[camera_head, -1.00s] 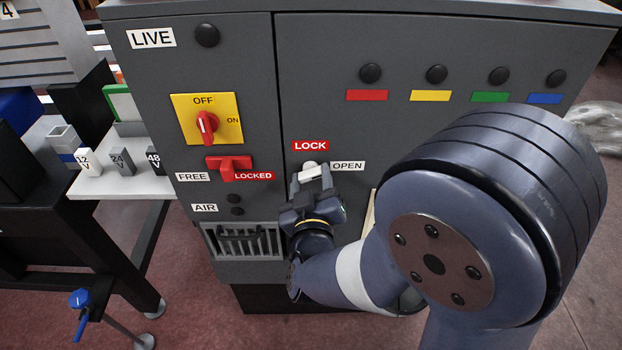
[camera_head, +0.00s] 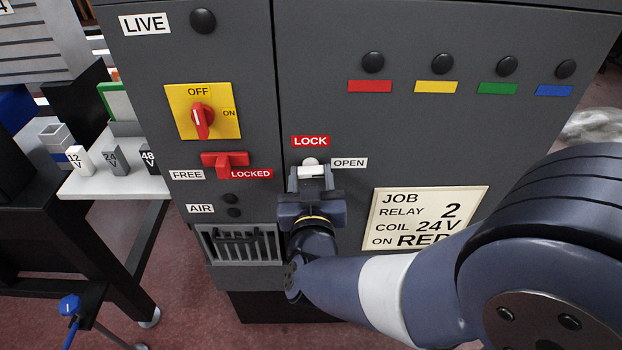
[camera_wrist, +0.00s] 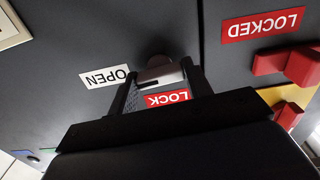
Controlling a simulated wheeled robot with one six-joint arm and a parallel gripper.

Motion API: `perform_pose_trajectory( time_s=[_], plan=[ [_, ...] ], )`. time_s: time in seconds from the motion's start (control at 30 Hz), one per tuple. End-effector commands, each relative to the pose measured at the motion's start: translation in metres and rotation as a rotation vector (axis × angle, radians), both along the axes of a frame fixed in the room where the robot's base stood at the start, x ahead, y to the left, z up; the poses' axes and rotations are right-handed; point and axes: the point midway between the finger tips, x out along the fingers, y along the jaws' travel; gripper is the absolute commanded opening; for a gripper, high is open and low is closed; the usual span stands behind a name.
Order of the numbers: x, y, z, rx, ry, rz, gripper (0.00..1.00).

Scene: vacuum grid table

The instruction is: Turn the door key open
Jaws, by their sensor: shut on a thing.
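The door key (camera_head: 311,164) is a small pale piece on the cabinet's right-hand door, just below the red LOCK label (camera_head: 310,141) and left of the white OPEN label (camera_head: 349,163). My gripper (camera_head: 311,178) is shut on it from below and in front. I cannot tell the key's exact angle.
The red latch (camera_head: 226,164) by FREE/LOCKED and the yellow OFF/ON switch (camera_head: 202,112) are on the left door (camera_head: 240,60). A JOB sign (camera_head: 423,218) is right of my gripper. A white shelf (camera_head: 110,182) with small blocks stands at the left.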

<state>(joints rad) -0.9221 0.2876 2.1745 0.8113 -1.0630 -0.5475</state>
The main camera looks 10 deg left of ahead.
Motion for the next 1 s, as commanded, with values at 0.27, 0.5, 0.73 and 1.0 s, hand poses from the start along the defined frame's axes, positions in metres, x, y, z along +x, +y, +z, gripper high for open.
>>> perform_pose_trajectory(
  time_s=[0.27,0.5,0.73,1.0],
  plan=[
    [0.000,0.000,0.000,-0.001,0.000,0.000,0.64],
    [0.000,0.000,0.000,-0.002,0.000,0.000,0.69],
    [-0.012,-0.002,0.001,-0.001,0.000,0.002,0.69],
    [-0.058,-0.012,0.001,-0.002,-0.001,0.007,0.69]
  ],
)
